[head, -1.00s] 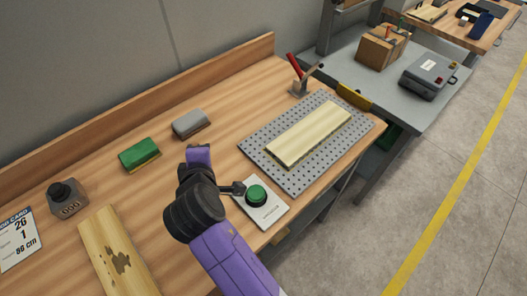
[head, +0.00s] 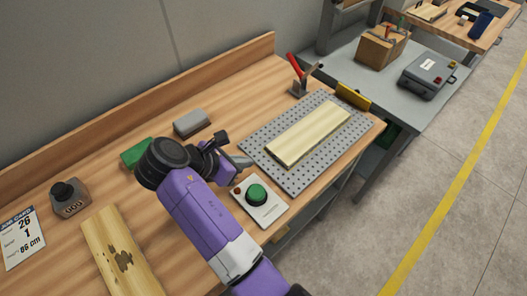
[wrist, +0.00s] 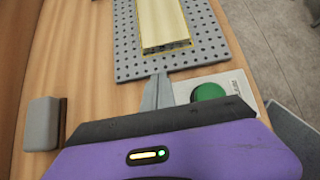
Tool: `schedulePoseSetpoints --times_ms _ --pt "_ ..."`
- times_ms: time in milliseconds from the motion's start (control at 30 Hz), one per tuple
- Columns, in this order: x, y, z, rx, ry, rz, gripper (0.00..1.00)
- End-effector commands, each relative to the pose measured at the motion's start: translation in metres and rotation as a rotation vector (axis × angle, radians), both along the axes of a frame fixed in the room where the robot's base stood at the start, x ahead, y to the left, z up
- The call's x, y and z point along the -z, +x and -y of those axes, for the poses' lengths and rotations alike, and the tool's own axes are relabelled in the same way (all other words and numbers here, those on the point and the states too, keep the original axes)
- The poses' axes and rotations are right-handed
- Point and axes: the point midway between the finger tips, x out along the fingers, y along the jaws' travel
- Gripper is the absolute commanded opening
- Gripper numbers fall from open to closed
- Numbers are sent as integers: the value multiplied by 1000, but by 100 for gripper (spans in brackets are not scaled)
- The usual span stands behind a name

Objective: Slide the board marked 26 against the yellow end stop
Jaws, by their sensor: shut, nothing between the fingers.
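A pale board (head: 308,134) lies lengthwise on a grey perforated plate (head: 283,176); no number is readable on it. A yellow stop (head: 353,96) stands at the plate's far right end, with a gap between it and the board. My gripper (head: 243,162) is shut and empty, just off the plate's near left end and pointing toward the board. In the wrist view the closed fingers (wrist: 160,88) are at the plate's near edge, short of the board's near end (wrist: 166,46). A job card (head: 19,238) showing 26 lies at the left.
A green button box (head: 257,195) sits beside the plate, close to my gripper. A grey block (head: 192,122), a green block (head: 135,154), a dark-knobbed counter (head: 69,199) and a stained board (head: 119,255) lie on the bench. A red-handled clamp (head: 299,78) stands behind the plate.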

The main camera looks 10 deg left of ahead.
Motion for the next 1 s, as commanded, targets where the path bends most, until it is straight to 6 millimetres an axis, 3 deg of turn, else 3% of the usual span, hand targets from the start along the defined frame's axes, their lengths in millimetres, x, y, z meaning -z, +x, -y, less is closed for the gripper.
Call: schedulePoseSetpoints --times_ms 200,500,1000 --pt "29 24 19 2 0 -1 0" --pt "29 51 40 0 2 0 0" --pt "31 58 43 0 3 1 0"
